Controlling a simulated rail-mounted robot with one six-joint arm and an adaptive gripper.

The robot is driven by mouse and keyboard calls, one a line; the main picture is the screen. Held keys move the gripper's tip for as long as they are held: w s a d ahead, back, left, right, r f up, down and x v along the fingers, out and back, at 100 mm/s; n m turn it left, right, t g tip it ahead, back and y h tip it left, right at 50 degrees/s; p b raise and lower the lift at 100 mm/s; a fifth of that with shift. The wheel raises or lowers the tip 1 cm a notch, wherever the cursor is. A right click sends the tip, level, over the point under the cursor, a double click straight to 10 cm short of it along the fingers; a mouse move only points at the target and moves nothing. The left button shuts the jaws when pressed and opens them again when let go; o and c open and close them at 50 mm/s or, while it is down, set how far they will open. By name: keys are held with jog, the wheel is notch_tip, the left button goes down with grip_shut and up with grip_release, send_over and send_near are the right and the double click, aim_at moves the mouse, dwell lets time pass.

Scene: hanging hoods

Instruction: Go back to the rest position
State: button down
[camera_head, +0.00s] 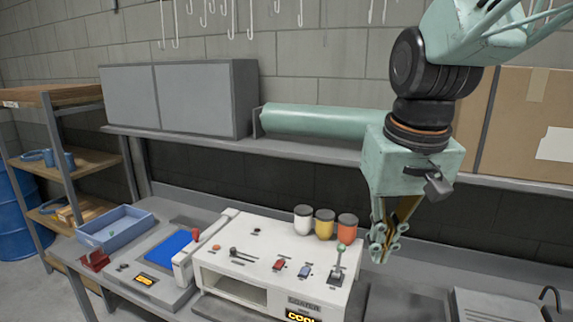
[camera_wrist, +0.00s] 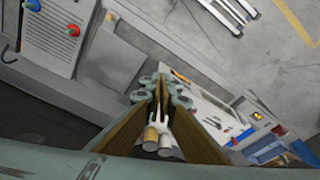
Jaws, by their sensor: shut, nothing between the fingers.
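My gripper (camera_head: 381,250) hangs fingers-down in the head view, to the right of the white coater machine (camera_head: 240,264) and in front of the long shelf. Its fingers are together with nothing between them. In the wrist view my gripper (camera_wrist: 160,84) shows its fingertips meeting, above the bench. The coater machine carries a white cup (camera_head: 303,219), a yellow cup (camera_head: 325,223) and an orange cup (camera_head: 347,228) along its back edge.
A shelf (camera_head: 300,148) behind my gripper holds a grey cabinet (camera_head: 180,98), a green roll (camera_head: 325,121) and a cardboard box (camera_head: 519,125). Hooks (camera_head: 232,18) hang above. A blue tray (camera_head: 115,231) and a flat device with a blue pad (camera_head: 169,249) lie left on the bench.

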jog(key=s+d+f+b, duration=0.1)
jog(key=s+f+b, duration=0.1)
jog(key=s, duration=0.8)
jog(key=s+d+f+t+b, duration=0.1)
jog(key=s+d+f+b, duration=0.1)
jog(key=s, duration=0.9)
jog(key=shift+s+d+m+t+b, duration=0.2)
jog(key=shift+m+t+b, duration=0.1)
jog(key=shift+b, duration=0.45)
jog(key=shift+w+r, duration=0.1)
